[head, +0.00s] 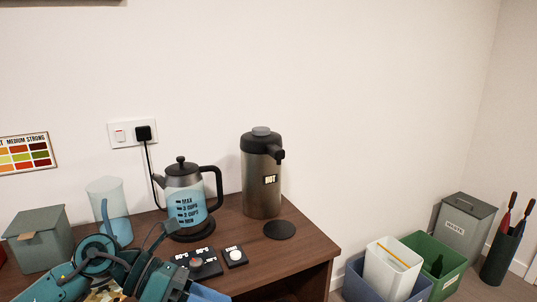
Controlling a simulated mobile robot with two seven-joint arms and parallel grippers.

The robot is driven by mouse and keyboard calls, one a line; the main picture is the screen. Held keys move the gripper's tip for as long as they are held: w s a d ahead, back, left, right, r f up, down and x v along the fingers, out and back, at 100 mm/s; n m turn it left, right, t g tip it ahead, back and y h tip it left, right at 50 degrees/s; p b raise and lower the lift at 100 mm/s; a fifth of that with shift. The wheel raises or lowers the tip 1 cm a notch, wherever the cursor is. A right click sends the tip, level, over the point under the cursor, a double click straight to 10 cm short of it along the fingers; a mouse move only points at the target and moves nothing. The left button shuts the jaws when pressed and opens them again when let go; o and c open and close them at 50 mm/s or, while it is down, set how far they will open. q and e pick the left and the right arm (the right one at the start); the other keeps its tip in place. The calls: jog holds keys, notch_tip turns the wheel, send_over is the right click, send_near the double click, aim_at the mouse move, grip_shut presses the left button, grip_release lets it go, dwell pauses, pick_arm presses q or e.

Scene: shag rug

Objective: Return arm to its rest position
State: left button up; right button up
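My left arm, teal and black, comes in at the lower left over the front of the brown table (310,250). Its gripper end (152,252) is in front of the kettle and beside the black button panel; the fingers overlap the arm links, so I cannot tell whether they are open or shut. I see nothing clearly held in it. My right gripper is not in view.
A kettle (184,205), a HOT flask (262,180), a clear blue jug (110,210), a green-grey box (38,238) and a black disc (279,230) stand around the arm. Bins (440,258) are on the floor at right.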

pick_arm(q)
jog(key=s+d+r+n+t+h+p, duration=0.1)
jog(key=d+r+n+t+h, duration=0.1)
jog(key=d+r+n+h, duration=0.3)
jog(key=a+f+n+t+y+p, duration=0.1)
jog(key=a+f+n+t+y, duration=0.3)
jog(key=n, duration=0.7)
jog(key=w+a+f+n+t+y+p, duration=0.1)
jog(key=a+f+n+t+y, duration=0.15)
jog(key=f+n+t, duration=0.55)
jog(key=a+f+n+t+y+p, duration=0.1)
jog(key=a+f+n+t+y, duration=0.2)
jog(key=n, duration=1)
jog(key=s+a+f+n+g+y, duration=0.1)
jog(key=s+f+n+g+y, duration=0.4)
jog(key=s+f, duration=0.5)
notch_tip(320, 180, down, 3)
jog(key=shift+s+a+f+n+g, duration=0.1)
jog(key=shift+s+a+n+g, duration=0.25)
jog(key=shift+n, duration=0.65)
jog(key=shift+d, duration=0.1)
jog(key=shift+c, duration=0.4)
